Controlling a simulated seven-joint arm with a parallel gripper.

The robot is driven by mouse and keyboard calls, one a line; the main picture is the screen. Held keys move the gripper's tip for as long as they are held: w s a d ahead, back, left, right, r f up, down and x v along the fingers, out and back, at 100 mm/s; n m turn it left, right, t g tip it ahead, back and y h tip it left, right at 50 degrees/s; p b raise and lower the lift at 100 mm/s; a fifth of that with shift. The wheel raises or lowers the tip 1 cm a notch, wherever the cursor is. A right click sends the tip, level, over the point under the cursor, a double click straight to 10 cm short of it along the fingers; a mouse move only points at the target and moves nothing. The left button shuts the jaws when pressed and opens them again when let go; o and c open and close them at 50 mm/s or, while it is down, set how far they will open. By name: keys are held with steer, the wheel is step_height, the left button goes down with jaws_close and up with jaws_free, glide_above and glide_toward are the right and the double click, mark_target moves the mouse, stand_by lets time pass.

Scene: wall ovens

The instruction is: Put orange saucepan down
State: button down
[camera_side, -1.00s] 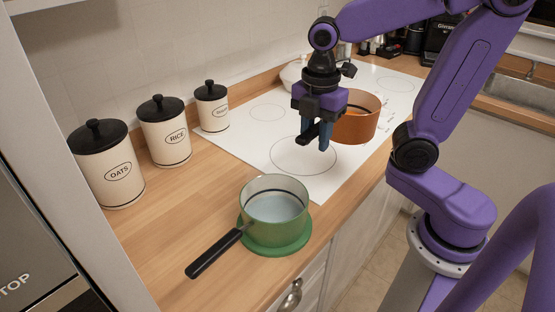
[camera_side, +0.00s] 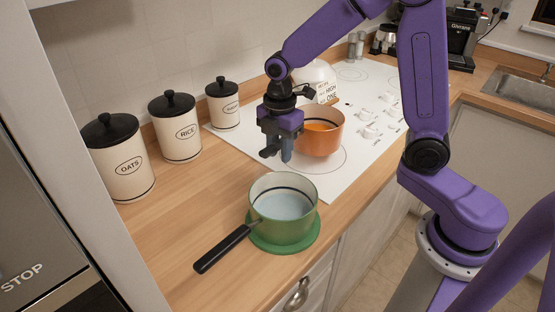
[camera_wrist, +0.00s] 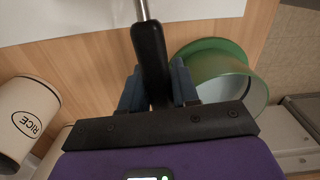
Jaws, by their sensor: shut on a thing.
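The orange saucepan (camera_side: 320,140) is in the side view, with something orange inside it, over the near-left part of the white cooktop. My gripper (camera_side: 279,155) is at its left side, shut on its black handle. The wrist view shows the black handle (camera_wrist: 151,55) running between the blue fingers of my gripper (camera_wrist: 158,88); the pan's body is outside that view. Whether the pan's base touches the cooktop is hard to tell.
A green saucepan (camera_side: 284,215) stands on a green round mat (camera_side: 263,244) at the counter's front, its handle toward the lower left. Canisters for oats (camera_side: 124,170), rice (camera_side: 177,136) and a third (camera_side: 224,110) line the wall. A white jar (camera_side: 315,78) stands behind the orange saucepan.

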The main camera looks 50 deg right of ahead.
steer(key=shift+w+f, duration=0.4)
steer(key=shift+f, duration=1.6)
steer(key=c, duration=0.8)
jaws_free()
steer(key=shift+c, duration=0.2)
steer(key=shift+s, duration=0.1)
step_height(320, 180, up, 12)
steer(key=shift+a+r, duration=0.1)
steer(key=shift+r, duration=0.05)
steer(key=s+d+f+m, duration=0.1)
steer(key=s+f+m, duration=0.1)
steer(key=s, duration=1)
steer(key=s+d+f+m, duration=0.1)
steer(key=s+m, duration=0.3)
steer(key=s, duration=0.9)
steer(key=shift+f, duration=0.65)
